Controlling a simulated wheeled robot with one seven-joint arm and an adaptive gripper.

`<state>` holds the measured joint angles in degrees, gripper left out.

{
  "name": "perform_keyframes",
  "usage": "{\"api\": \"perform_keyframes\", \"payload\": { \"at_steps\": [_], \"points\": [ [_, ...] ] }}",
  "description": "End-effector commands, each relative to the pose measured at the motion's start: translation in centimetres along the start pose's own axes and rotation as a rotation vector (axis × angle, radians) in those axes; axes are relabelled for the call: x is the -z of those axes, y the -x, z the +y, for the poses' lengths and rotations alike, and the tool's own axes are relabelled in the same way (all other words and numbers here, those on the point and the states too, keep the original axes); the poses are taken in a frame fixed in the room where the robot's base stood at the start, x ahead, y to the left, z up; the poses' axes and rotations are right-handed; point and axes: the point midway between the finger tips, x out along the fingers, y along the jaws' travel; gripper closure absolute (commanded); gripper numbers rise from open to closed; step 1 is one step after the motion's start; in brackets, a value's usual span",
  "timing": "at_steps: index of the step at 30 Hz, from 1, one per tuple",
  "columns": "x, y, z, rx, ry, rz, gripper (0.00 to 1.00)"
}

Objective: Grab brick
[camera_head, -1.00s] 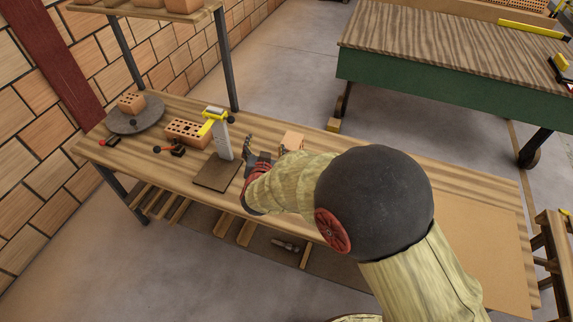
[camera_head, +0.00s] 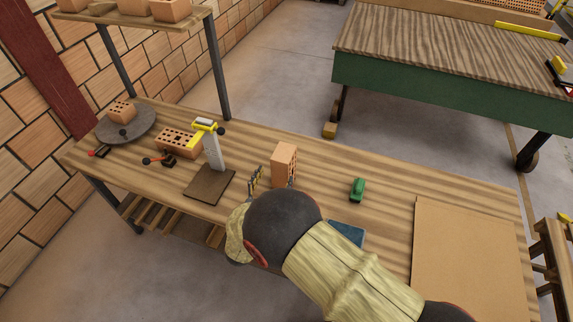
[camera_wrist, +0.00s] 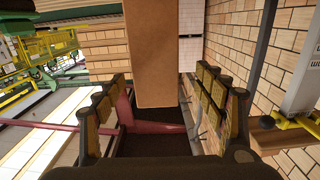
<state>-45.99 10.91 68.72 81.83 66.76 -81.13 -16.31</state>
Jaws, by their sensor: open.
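An upright orange-brown brick (camera_head: 284,160) stands on the wooden workbench in the head view, with holes showing on its right face. In the wrist view a plain brown brick face (camera_wrist: 153,50) shows ahead between the two finger pads. My gripper (camera_head: 256,179) is just left of the brick in the head view, largely hidden behind my arm. In the wrist view my gripper (camera_wrist: 162,78) has its fingers wide apart, with a gap on each side of the brick. I cannot tell whether the brick lies fully between them.
Another brick (camera_head: 122,111) sits on a round turntable (camera_head: 138,127). A green object (camera_head: 357,189) and a blue item (camera_head: 346,233) lie right of the upright brick.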

Motion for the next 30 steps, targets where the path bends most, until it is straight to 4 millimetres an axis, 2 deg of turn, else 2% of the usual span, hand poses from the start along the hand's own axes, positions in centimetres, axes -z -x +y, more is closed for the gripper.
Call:
{"api": "perform_keyframes", "payload": {
  "at_steps": [4,14,24,30],
  "points": [
    [-0.2,-0.1,0.5,-0.019,0.012,0.024,0.3],
    [0.0,-3.0,0.6,-0.019,0.011,0.024,0.3],
    [0.5,-7.2,0.7,-0.018,0.011,0.023,0.3],
    [0.6,-7.4,0.7,-0.016,0.012,0.022,0.3]
  ]
}}
